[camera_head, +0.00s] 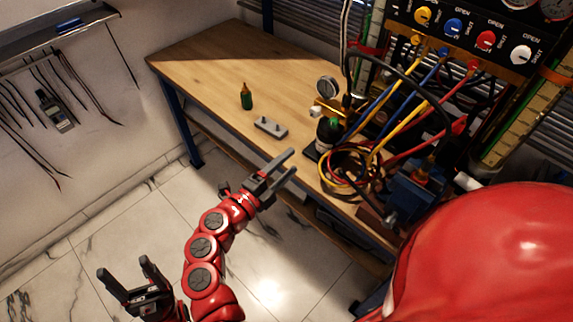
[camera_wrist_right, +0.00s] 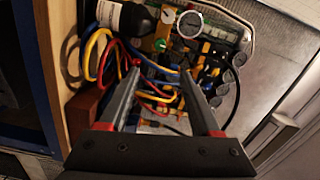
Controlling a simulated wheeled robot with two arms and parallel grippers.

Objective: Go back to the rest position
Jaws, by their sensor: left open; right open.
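My left gripper (camera_head: 124,266) is at the lower left of the head view, over the tiled floor and away from the bench. Its two fingers are apart with nothing between them. My right gripper (camera_head: 293,160) is at the front edge of the wooden workbench (camera_head: 205,66), pointing right toward the rig. Its fingers are spread and empty; in the right wrist view its fingertips (camera_wrist_right: 160,72) appear in front of coloured hoses. I cannot tell how far they are from the hoses.
A gauge (camera_head: 327,87), a dark bottle (camera_head: 328,132) and coiled hoses (camera_head: 345,170) crowd the bench's right part, below a valve panel (camera_head: 470,40). Open floor (camera_head: 110,225) lies left.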

